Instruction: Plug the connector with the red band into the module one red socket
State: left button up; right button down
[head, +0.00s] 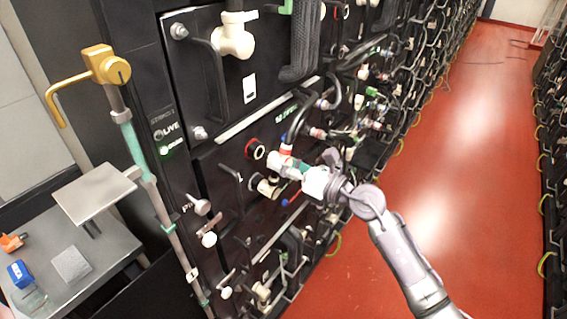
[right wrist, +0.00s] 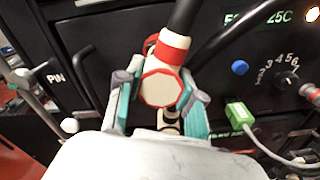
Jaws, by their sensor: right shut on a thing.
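The connector is a white elbow with a red band (head: 286,148) and a black cable rising from it. My right gripper (head: 284,165) is shut on it in front of the rack. In the right wrist view the teal-padded fingers (right wrist: 160,100) sit either side of the white body, and the red band (right wrist: 174,42) shows above a red-edged round face (right wrist: 160,88). A red-ringed socket (head: 255,149) is left of and slightly above the gripper, uncovered in the head view. In the right wrist view a red ring (right wrist: 150,42) is partly hidden behind the connector. My left gripper is out of view.
A white elbow connector (head: 233,38) is on the panel above. A pale round socket (head: 268,186) lies just below the gripper. A black handle (right wrist: 76,78), a blue button (right wrist: 239,68) and a green plug (right wrist: 240,115) are nearby. The red aisle floor (head: 470,120) is clear.

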aim_at(270, 154)
jog(key=shift+x, duration=1.6)
jog(key=shift+w+a+r, duration=0.1)
jog(key=shift+a, duration=0.05)
dwell(0.6)
jog(key=c, duration=1.1)
grip_release()
jog(key=o, duration=0.4)
jog(key=shift+w+a, duration=0.1)
jog(key=shift+a, duration=0.1)
jog(key=shift+o, duration=0.2)
jog(key=shift+d, duration=0.1)
